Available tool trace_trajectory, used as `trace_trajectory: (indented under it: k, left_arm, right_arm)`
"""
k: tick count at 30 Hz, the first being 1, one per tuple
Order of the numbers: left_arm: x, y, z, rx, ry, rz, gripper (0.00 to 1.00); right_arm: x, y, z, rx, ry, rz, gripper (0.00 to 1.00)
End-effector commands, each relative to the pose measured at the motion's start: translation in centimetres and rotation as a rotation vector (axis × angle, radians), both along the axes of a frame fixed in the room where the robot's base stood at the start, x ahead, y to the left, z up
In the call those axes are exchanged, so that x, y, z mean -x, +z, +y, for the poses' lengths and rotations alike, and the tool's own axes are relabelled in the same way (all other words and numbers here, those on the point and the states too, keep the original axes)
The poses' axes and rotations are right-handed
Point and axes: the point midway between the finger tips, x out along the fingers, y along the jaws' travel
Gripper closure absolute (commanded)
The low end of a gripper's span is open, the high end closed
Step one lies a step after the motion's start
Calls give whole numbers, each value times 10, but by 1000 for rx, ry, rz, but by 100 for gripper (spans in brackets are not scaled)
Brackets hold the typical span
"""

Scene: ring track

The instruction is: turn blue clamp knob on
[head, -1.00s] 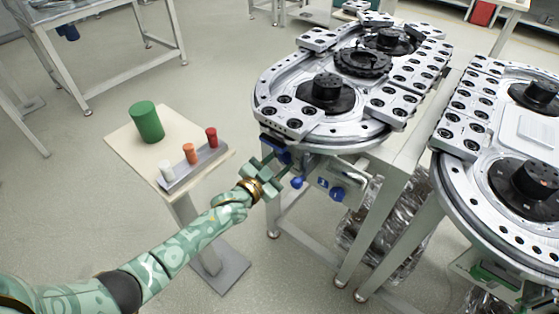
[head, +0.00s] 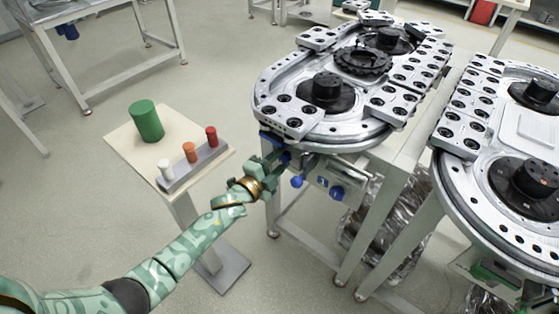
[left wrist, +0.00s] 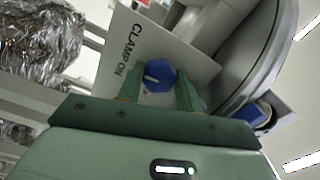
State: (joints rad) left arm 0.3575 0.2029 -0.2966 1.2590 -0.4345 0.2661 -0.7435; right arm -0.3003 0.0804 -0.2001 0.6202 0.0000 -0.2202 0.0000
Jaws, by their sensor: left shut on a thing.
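The blue clamp knob (left wrist: 161,75) shows in the left wrist view on a white plate (left wrist: 190,52) printed "CLAMP ON". A short white mark on the knob's face points left in that picture. My left gripper (left wrist: 159,84) has one finger on each side of the knob and is shut on it. In the head view my left gripper (head: 278,160) is at the side of the ring track (head: 300,140), under its near left end, and largely hides the knob there. My right gripper is not in view.
A small stand (head: 130,153) to the left bears a green cylinder (head: 146,121) and a grey block (head: 200,167) with several coloured pegs. A second track (head: 470,200) stands at the right.

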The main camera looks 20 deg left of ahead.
Motion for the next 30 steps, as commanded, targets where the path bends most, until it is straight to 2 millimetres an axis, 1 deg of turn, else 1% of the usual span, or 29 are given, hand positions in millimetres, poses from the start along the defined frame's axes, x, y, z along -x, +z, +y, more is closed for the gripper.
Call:
trace_trajectory:
  k: [1,9,22,23,24,25,30]
  left_arm:
    - [1,-3,0,-18,0,-1,87]
    - [1,-3,0,-73,1,-21,87]
    - [1,-3,0,-81,0,-23,87]
    - [1,-3,0,-81,0,-23,56]
    - [1,-3,0,-80,0,-22,45]
    - [1,-2,0,-80,1,-23,43]
    - [1,-1,0,-78,0,-25,43]
  right_arm:
    - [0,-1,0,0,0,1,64]
    - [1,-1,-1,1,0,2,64]
    - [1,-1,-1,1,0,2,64]
    - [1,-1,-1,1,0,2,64]
    - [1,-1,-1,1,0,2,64]
    - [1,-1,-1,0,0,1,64]
    - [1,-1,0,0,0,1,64]
